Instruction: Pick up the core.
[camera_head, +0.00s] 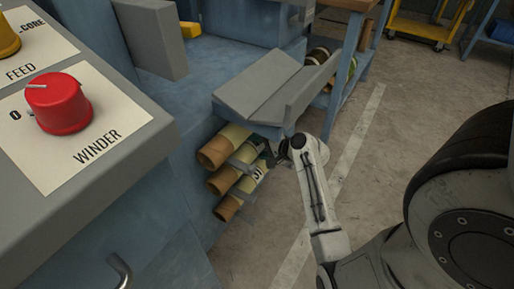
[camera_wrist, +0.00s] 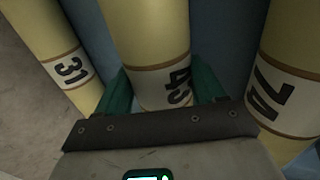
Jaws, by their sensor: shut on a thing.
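Three yellow cardboard cores with brown ends lie in a rack on the side of the blue machine: a top core (camera_head: 212,155), a middle core (camera_head: 219,182) and a bottom core (camera_head: 228,209). In the wrist view, the centre core (camera_wrist: 148,35) has a pale band with a black number starting with 4; the second digit is partly hidden. My gripper (camera_wrist: 163,90) has its green fingers on either side of this core and is shut on it. In the head view, my gripper (camera_head: 270,160) is at the right end of the rack, partly hidden.
In the wrist view, a core marked 31 (camera_wrist: 65,60) is left and a core marked 74 (camera_wrist: 285,70) right, both close to my fingers. A grey tray (camera_head: 262,92) overhangs the rack. The control panel (camera_head: 75,110) stands left.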

